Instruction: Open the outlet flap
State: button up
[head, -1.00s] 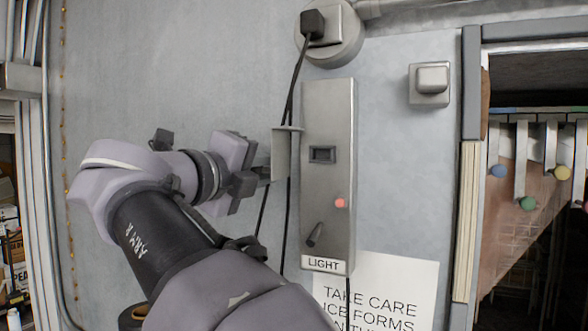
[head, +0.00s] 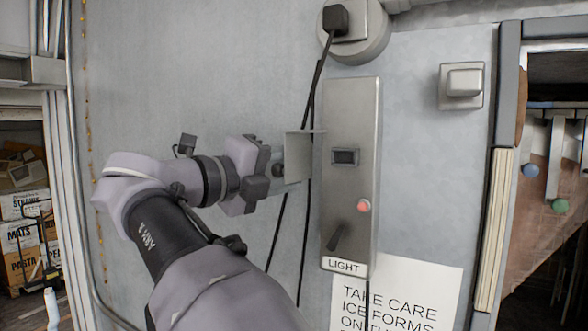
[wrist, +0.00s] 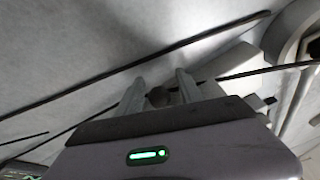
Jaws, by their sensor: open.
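A small pale grey plate (head: 298,158) with a thin ledge along its top stands on the wall just left of the light switch box. It looks like the outlet flap, but its outline is unclear, and I cannot tell how far open it is. My gripper (head: 279,169) is at the plate's left edge in the head view; whether it touches is unclear. In the wrist view my gripper (wrist: 160,84) is open, its two fingers apart, with a small dark shape between them. A pale block (wrist: 240,62) beyond the fingers is partly hidden by my gripper.
The grey light switch box (head: 350,180) is close to the right. Black cables (head: 311,110) hang from the plug (head: 335,18) behind the plate. A paper sign (head: 400,295) is below right, and a square cover (head: 462,85) upper right.

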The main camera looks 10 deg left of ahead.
jog(key=b+v, duration=0.2)
jog(key=v, duration=1.5)
jog(key=shift+s+a, duration=0.15)
